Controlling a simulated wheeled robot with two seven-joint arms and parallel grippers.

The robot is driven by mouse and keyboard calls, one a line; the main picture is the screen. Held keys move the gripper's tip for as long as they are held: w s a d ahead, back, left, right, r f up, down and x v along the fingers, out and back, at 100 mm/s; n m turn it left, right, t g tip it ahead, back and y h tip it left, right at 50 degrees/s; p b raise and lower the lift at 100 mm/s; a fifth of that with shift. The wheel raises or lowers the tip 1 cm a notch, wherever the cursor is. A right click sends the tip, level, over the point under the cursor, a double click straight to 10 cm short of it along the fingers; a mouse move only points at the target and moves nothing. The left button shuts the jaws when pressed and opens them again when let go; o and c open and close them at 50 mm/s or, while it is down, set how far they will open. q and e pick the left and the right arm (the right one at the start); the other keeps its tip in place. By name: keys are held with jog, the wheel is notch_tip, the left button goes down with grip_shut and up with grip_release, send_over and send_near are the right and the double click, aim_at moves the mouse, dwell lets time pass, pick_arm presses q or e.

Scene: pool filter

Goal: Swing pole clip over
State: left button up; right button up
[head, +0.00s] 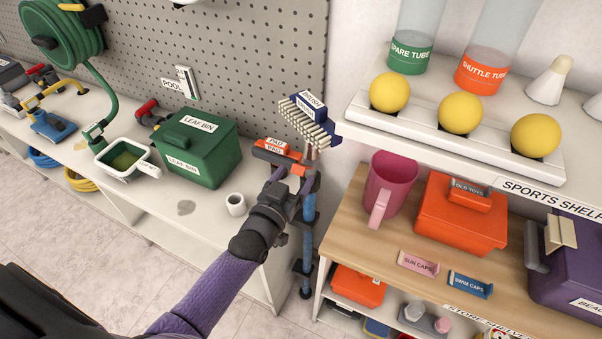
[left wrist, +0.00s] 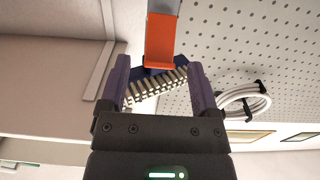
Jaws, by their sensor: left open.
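A blue pole (head: 308,225) stands upright in the gap between the left counter and the store shelves. A dark blue brush head (head: 308,112) with pale bristles is at its top. An orange clip (head: 277,152) with a white label sits below the brush, beside the pole. My left gripper (head: 292,181) is open just below the clip, with its purple fingers near the pole. In the left wrist view, an orange piece (left wrist: 160,48) shows above and between the open fingertips, with the brush bristles (left wrist: 155,86) behind. I cannot tell whether the fingers touch anything. My right gripper is out of view.
A green leaf bin (head: 195,148), a white cup (head: 235,204) and a skimmer net (head: 127,157) stand on the left counter. The sports shelf (head: 370,135) with yellow balls juts out at the right. A pink jug (head: 388,190) stands below it. A pegboard (head: 240,60) is behind.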

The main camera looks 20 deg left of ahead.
aim_at(308, 155)
pick_arm(q)
jog(key=shift+w, duration=1.1)
grip_shut()
jog(key=g+p, duration=0.1)
jog(key=p, duration=0.2)
jog(key=w+r+g+p, duration=0.1)
jog(key=g+p, duration=0.1)
jog(key=p, duration=0.1)
jog(key=r+g+p, duration=0.1)
jog(key=g+p, duration=0.1)
jog(key=p, duration=0.2)
jog(key=shift+w+r, duration=0.25)
jog(key=shift+w, duration=0.05)
jog(key=shift+w+d+g+p, duration=0.1)
jog(key=shift+w+g+p, duration=0.1)
jog(key=shift+g+p, duration=0.5)
jog(key=shift+w+g, duration=0.1)
jog(key=shift+g, duration=0.2)
